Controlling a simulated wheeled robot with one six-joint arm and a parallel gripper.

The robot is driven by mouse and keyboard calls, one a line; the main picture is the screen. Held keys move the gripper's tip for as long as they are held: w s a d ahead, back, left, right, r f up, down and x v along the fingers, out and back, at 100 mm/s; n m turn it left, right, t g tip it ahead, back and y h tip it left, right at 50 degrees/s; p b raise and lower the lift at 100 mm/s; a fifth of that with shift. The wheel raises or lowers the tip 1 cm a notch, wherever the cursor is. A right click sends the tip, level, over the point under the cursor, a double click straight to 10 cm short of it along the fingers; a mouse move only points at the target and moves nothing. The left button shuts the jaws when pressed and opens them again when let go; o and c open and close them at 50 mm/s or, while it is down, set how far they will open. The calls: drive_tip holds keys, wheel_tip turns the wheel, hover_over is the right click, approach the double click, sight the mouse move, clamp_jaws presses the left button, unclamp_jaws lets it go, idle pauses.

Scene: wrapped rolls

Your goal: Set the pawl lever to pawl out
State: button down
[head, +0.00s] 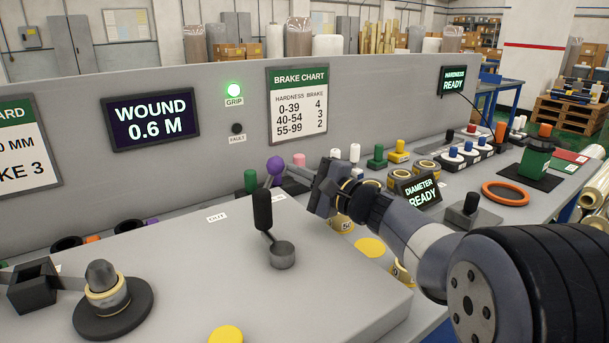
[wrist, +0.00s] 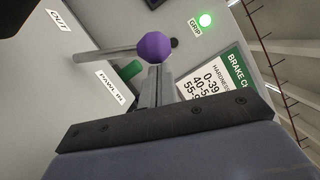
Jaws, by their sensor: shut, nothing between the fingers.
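The lever's purple ball knob (head: 275,165) stands on a grey rod, just behind a black-handled lever (head: 262,212). In the wrist view the knob (wrist: 154,47) shows just beyond my fingertips, with its rod running left. A PAWL IN label (wrist: 110,88) lies near the rod, and a label reading OUT (wrist: 58,18) is at the upper left. My gripper (head: 300,178) is shut and empty, close to the knob on its right. I cannot tell whether the fingers touch it. The lever's foot is hidden.
The black-handled lever stands in front on a round grey base. A round post with a pale ring (head: 108,290) is at the front left. Coloured pegs (head: 398,150) and tape rolls crowd behind and beneath my arm. A tall grey panel with a brake chart (head: 298,104) rises behind.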

idle(0.3)
drive_tip(key=shift+s+a+r+n, duration=0.15)
drive_tip(key=shift+a+r+n, duration=0.1)
drive_tip(key=shift+n, duration=0.15)
drive_tip(key=shift+r+b, duration=0.1)
drive_tip(key=shift+b, duration=0.2)
drive_tip(key=shift+s+a+r+n+g+b, duration=0.55)
drive_tip(key=shift+a+n, duration=0.15)
drive_tip(key=shift+n, duration=0.2)
drive_tip(key=s+a+r+n+h+b, duration=0.1)
drive_tip(key=s+a+n+h+b, duration=0.1)
drive_tip(key=s+a+n, duration=0.2)
drive_tip(key=shift+a+r+n, duration=0.4)
drive_tip(key=shift+a+n, duration=0.55)
drive_tip(key=shift+n, duration=0.05)
drive_tip(key=shift+g, duration=0.25)
